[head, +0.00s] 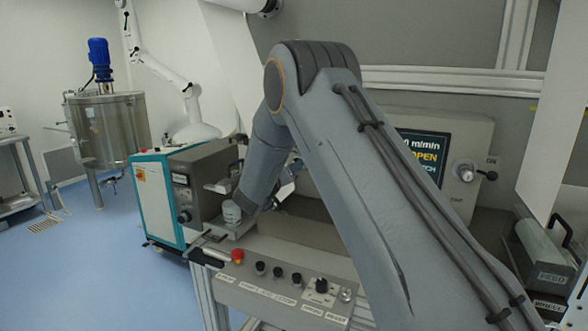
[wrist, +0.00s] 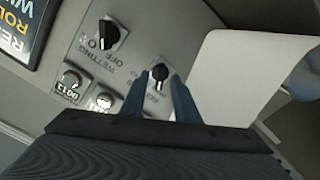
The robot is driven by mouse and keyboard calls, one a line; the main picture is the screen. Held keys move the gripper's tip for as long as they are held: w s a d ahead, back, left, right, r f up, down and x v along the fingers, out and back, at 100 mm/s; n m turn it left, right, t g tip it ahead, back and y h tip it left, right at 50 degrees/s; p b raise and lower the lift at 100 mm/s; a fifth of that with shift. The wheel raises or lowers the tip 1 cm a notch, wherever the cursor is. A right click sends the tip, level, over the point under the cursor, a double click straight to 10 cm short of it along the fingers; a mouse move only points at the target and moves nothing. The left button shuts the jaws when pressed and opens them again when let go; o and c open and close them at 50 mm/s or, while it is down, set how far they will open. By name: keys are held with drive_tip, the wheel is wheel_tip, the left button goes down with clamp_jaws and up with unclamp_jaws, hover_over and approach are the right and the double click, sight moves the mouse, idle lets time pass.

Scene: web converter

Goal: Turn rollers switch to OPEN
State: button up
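In the wrist view, my gripper (wrist: 161,78) has its two fingers apart, one on each side of a small round knob (wrist: 160,73) with a dark pointer bar. I cannot tell whether the fingertips touch it. The label beside this knob is too blurred to read, so I cannot tell if it is the rollers switch. A larger black switch (wrist: 109,36) labelled WETTING and OFF is up and to the left. The display (wrist: 18,28) is cut off at the top left corner.
Two dial knobs (wrist: 71,83) sit left of my fingers. A white sheet (wrist: 240,75) is close on the right. In the head view, a front console (head: 290,300) carries several knobs and a red button (head: 237,255). A white panel (head: 550,150) stands at the right.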

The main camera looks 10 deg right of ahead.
drive_tip(key=b+v, duration=0.1)
drive_tip(key=v, duration=0.5)
drive_tip(key=shift+b, duration=0.3)
